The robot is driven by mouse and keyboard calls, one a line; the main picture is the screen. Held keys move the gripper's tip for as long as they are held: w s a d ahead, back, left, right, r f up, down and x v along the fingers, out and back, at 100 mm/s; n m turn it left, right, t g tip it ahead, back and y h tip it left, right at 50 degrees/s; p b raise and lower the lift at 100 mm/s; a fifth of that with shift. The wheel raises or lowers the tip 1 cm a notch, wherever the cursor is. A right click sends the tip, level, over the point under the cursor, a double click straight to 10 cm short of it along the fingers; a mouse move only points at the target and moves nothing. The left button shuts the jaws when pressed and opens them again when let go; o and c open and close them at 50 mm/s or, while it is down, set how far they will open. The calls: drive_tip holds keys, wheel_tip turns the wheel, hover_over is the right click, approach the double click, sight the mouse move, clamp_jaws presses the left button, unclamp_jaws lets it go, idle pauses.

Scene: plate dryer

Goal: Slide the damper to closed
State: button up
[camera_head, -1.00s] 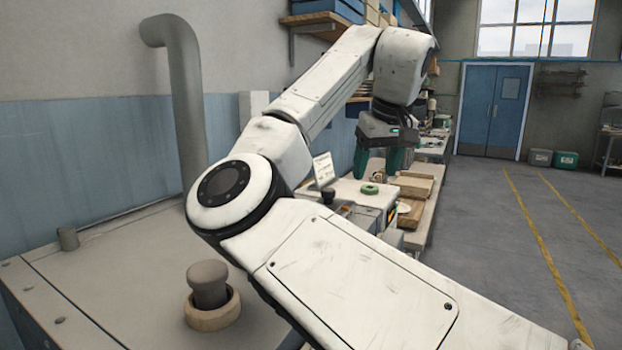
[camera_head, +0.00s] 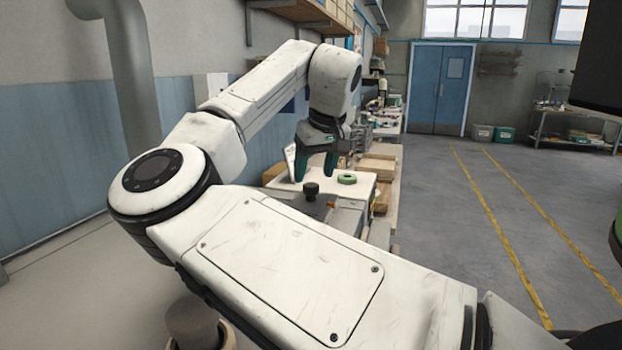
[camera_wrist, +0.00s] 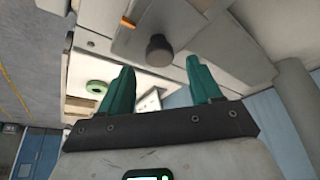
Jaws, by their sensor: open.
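A dark round knob (camera_head: 311,190) stands on a pale machine top, next to a green ring (camera_head: 346,179). In the wrist view the knob (camera_wrist: 159,49) sits on a grey plate, beyond and between my fingertips. I cannot tell for sure that it is the damper's handle, nor the damper's position. My gripper (camera_head: 315,168) has two green fingers pointing down above the machine top, close to the knob in the head view. In the wrist view my gripper (camera_wrist: 159,68) is open, with nothing between its fingers.
A second grey-brown knob (camera_head: 190,322) in a collar is partly hidden by my arm on the near surface. The ring shows in the wrist view (camera_wrist: 97,87). A white card (camera_head: 290,158) stands beside the gripper. Open floor (camera_head: 440,240) lies to the right.

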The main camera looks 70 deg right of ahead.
sight(311, 184)
drive_tip(key=shift+x, duration=1.85)
drive_tip(key=shift+c, duration=0.4)
drive_tip(key=shift+s, duration=0.1)
clamp_jaws()
